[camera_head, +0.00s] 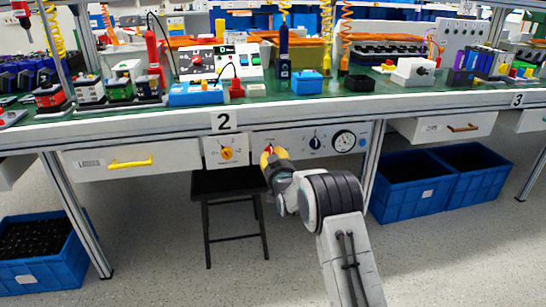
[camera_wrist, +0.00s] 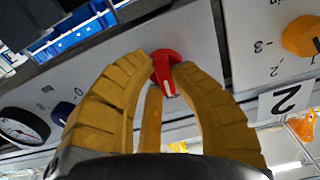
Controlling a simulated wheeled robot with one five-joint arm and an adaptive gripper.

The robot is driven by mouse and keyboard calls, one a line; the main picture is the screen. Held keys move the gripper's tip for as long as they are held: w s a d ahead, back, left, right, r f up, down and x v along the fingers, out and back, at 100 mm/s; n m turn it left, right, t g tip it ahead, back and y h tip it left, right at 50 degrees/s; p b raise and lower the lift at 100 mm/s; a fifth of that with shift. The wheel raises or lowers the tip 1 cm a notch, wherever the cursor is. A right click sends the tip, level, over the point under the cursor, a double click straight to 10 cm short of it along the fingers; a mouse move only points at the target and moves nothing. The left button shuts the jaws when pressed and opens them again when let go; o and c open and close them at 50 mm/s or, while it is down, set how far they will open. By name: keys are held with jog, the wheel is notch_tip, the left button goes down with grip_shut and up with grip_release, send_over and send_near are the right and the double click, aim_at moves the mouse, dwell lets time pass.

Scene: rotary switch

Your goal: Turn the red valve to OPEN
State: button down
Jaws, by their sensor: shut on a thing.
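The red valve (camera_wrist: 166,69) is a small red knob with a pale mark on a light grey panel under the bench. In the wrist view it sits between the tips of my gripper (camera_wrist: 164,66), whose yellow ribbed fingers are shut on it. In the head view my gripper (camera_head: 268,156) reaches the panel (camera_head: 300,137), and only a little red of the valve (camera_head: 268,149) shows beside the fingers. The valve's label is not readable, so I cannot tell its setting.
A yellow-orange knob (camera_head: 227,154) is to the left, and a dark blue knob (camera_head: 315,142) and a round gauge (camera_head: 344,140) are to the right. A black stool (camera_head: 228,182) stands below. Blue crates (camera_head: 412,189) stand at the right. The bench edge (camera_head: 300,108) runs above.

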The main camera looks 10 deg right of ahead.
jog(key=shift+a+r+n, duration=0.1)
jog(key=shift+n, duration=0.5)
jog(key=c, duration=1.1)
grip_release()
jog(key=shift+o, duration=0.2)
jog(key=s, duration=1.2)
